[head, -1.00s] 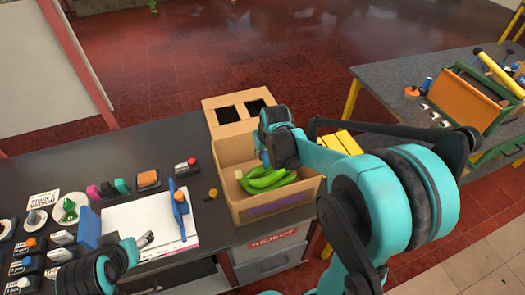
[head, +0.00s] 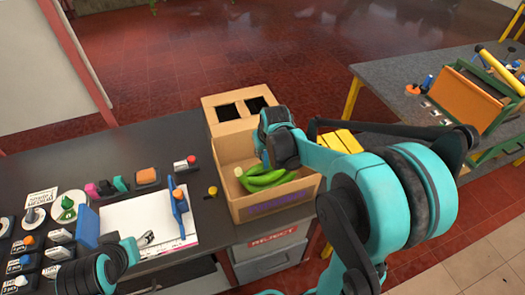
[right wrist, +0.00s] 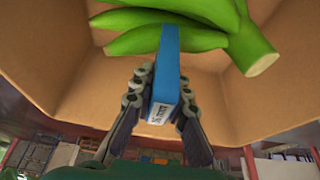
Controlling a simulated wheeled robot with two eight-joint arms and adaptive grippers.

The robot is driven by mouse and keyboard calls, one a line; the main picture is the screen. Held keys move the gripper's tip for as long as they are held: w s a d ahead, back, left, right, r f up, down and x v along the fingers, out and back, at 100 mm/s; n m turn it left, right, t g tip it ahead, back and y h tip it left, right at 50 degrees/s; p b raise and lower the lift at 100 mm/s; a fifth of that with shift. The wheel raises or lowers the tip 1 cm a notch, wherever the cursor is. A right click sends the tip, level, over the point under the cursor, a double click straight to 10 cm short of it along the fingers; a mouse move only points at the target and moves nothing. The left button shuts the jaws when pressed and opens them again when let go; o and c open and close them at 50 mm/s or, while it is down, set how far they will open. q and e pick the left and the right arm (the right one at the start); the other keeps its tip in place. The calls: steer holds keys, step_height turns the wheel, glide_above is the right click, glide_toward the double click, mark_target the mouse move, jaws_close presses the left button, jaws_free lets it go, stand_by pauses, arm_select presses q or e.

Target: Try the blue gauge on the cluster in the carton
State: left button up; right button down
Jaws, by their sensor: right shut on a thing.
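The carton (head: 268,203) is an open brown box at the bench's right end. A cluster of green bananas (head: 268,180) lies in it, its pale cut stem showing in the right wrist view (right wrist: 262,64). My right gripper (right wrist: 163,82) is shut on the blue gauge (right wrist: 166,60), a flat bar with a white label. The gauge's far end overlaps the lowest banana in that view; I cannot tell whether they touch.
A white sheet (head: 135,217) with a blue, orange-topped tool (head: 180,207) lies left of the carton. Several small blocks and knobs crowd the bench's left side. A reject drawer (head: 275,240) is below the carton. Another bench (head: 400,85) stands at right.

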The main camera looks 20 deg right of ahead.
steer(key=shift+f+b, duration=0.75)
steer(key=shift+f, duration=0.3)
stand_by(0.4)
steer(key=shift+r, duration=0.1)
stand_by(0.4)
steer(key=shift+r+p, duration=3.35)
steer(key=shift+r, duration=0.85)
